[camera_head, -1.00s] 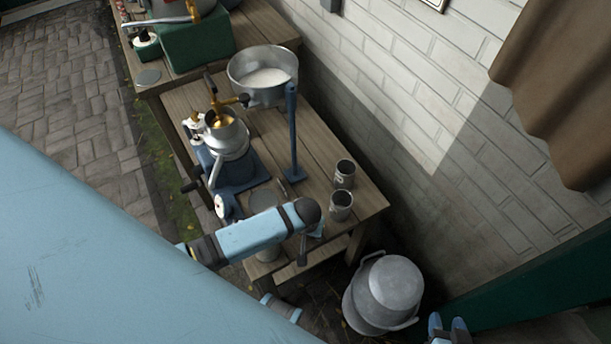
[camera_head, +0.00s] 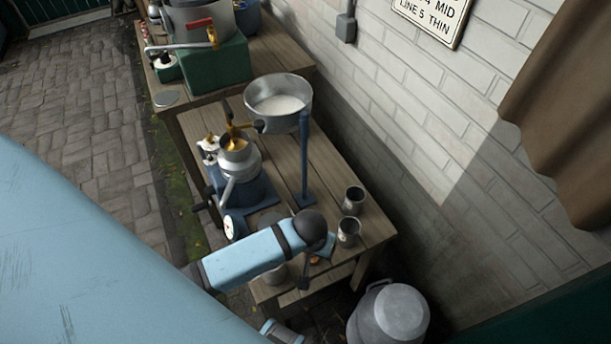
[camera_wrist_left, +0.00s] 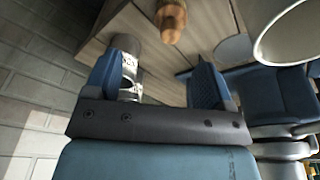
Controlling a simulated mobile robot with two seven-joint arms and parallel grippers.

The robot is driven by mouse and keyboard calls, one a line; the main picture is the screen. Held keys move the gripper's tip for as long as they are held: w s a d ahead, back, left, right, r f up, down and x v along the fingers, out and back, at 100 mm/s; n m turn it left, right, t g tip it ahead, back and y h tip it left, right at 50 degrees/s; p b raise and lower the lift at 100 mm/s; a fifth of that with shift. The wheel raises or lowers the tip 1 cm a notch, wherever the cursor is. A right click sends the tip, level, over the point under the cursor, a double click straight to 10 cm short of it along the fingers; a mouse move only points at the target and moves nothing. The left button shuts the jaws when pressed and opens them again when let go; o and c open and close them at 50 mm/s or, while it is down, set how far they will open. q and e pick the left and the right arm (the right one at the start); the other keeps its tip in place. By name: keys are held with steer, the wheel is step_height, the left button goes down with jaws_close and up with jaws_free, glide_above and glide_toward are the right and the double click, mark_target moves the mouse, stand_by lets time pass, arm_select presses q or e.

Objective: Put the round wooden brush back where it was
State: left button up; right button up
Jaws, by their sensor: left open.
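In the left wrist view, a turned wooden piece (camera_wrist_left: 171,20), which looks like the round brush's handle, shows at the top, past my fingertips. My left gripper (camera_wrist_left: 160,62) is open, its two blue fingers wide apart. The wooden piece is apart from both fingers. A metal cup (camera_wrist_left: 128,56) shows beside the left finger. In the head view a small orange-brown patch (camera_head: 317,261) shows under my left wrist at the table's front end; it may be the brush. My arm hides most of that spot. My right gripper is out of view.
The wooden table (camera_head: 338,190) carries a separator with a metal bowl (camera_head: 268,122) of white liquid, a blue post (camera_head: 304,165) and two metal cups (camera_head: 353,200) (camera_head: 348,232). A milk can (camera_head: 392,315) stands on the floor. The white brick wall (camera_head: 430,130) borders the right side.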

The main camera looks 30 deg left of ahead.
arm_select(q)
steer(key=s+r+m+t+h, duration=0.2)
steer(key=s+m+t+h, duration=0.1)
steer(key=s+m+t, duration=0.2)
steer(key=s+t, duration=0.2)
steer(key=t, duration=0.1)
steer(key=shift+s+a+r+t+h, duration=0.2)
steer(key=shift+a+r+t+h, duration=0.1)
step_height(320, 180, up, 10)
steer(key=p, duration=1)
steer(key=shift+a+f, duration=0.15)
steer(key=shift+a, duration=0.05)
